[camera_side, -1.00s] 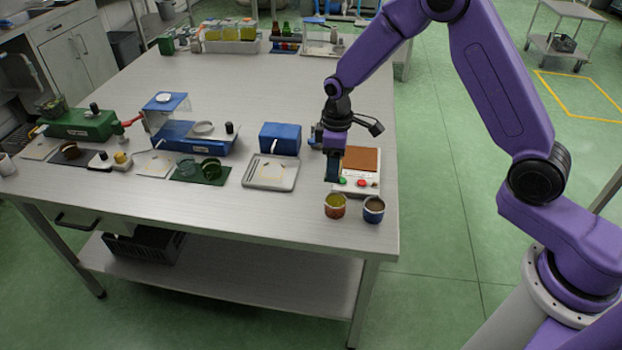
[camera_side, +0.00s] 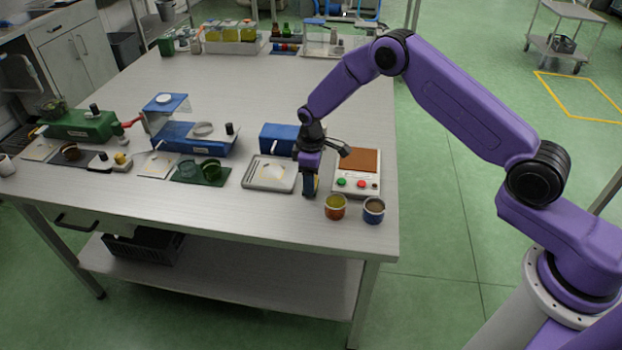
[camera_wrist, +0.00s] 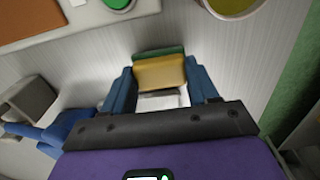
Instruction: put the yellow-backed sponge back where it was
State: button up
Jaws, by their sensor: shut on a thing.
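My gripper (camera_side: 310,190) is over the front right part of the steel table, between the pale tray and the control box. In the wrist view its blue fingers (camera_wrist: 160,92) are shut on the yellow-backed sponge (camera_wrist: 160,74). The sponge shows a yellow face and a green strip along its far edge. In the side view the fingers mostly hide the sponge. I cannot tell whether it touches the table.
The pale tray (camera_side: 255,184) lies left of my gripper, with a blue box (camera_side: 277,137) behind it. The control box (camera_side: 370,185) with green and red buttons stands right.

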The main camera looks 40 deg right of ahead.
jog(key=shift+f, duration=0.3)
jog(key=shift+f, duration=0.1)
jog(key=o, duration=1)
notch_tip(320, 180, up, 12)
jog(key=shift+r, duration=0.1)
